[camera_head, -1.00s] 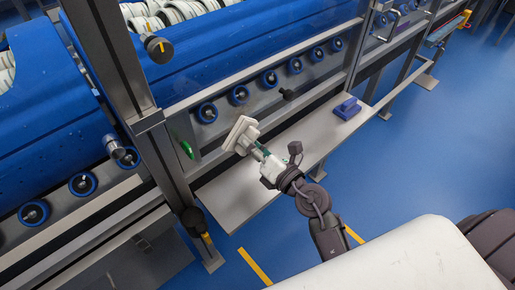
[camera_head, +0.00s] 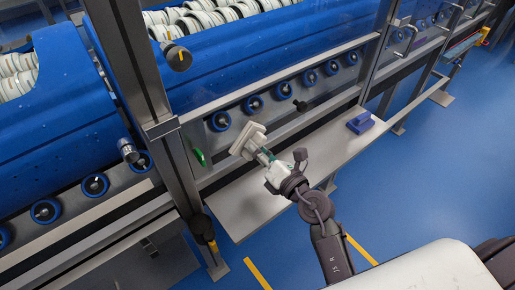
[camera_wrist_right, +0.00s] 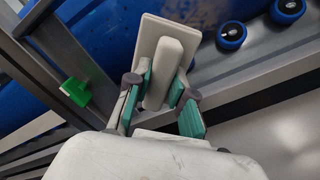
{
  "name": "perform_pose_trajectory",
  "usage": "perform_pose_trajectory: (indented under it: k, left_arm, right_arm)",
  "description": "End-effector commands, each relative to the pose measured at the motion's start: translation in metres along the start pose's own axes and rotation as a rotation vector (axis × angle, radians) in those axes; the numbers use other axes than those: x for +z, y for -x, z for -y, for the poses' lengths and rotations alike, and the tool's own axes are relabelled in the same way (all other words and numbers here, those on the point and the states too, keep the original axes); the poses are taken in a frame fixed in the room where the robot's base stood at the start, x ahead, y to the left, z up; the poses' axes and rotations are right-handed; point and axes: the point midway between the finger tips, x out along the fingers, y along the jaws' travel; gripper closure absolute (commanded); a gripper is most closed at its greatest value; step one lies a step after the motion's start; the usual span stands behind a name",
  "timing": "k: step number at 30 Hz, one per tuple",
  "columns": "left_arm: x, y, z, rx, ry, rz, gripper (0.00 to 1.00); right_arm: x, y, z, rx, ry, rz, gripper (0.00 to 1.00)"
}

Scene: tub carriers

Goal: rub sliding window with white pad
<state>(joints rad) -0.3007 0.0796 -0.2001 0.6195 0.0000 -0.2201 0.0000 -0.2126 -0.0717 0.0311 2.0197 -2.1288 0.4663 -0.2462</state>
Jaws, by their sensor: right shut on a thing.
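The white pad (camera_head: 247,141) is a flat rectangular plate with a grip bar on its back. My right gripper (camera_head: 266,157) is shut on that bar; in the right wrist view the green-lined fingers (camera_wrist_right: 160,92) stand on both sides of the white pad (camera_wrist_right: 187,31). The pad is tilted, in front of the machine's clear lower front with its row of blue rollers. The sliding window looks like the see-through panel below the grey rail (camera_head: 290,79), with a green handle (camera_head: 199,157) at its left. I cannot tell whether the pad touches it. My left gripper is out of view.
A grey shelf (camera_head: 315,160) runs below the pad, with a blue block (camera_head: 360,122) toward its right end. A grey upright post (camera_head: 176,165) stands left of the pad. Blue tubs hold white rings (camera_head: 222,15). The blue floor at right is open.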

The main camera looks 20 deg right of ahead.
Motion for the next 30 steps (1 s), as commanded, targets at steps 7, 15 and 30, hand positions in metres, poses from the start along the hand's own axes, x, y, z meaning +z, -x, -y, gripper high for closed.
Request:
perform_pose_trajectory:
  k: [7,15,30]
  left_arm:
    - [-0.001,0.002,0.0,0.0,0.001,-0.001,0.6]
    - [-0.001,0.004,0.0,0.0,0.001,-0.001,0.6]
    - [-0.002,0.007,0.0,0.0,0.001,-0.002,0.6]
  right_arm:
    - [0.001,-0.005,-0.001,0.001,0.0,0.001,1.0]
    - [0.001,-0.011,-0.001,0.001,0.0,0.001,1.0]
    - [0.009,-0.015,0.008,0.0,0.002,0.0,1.0]
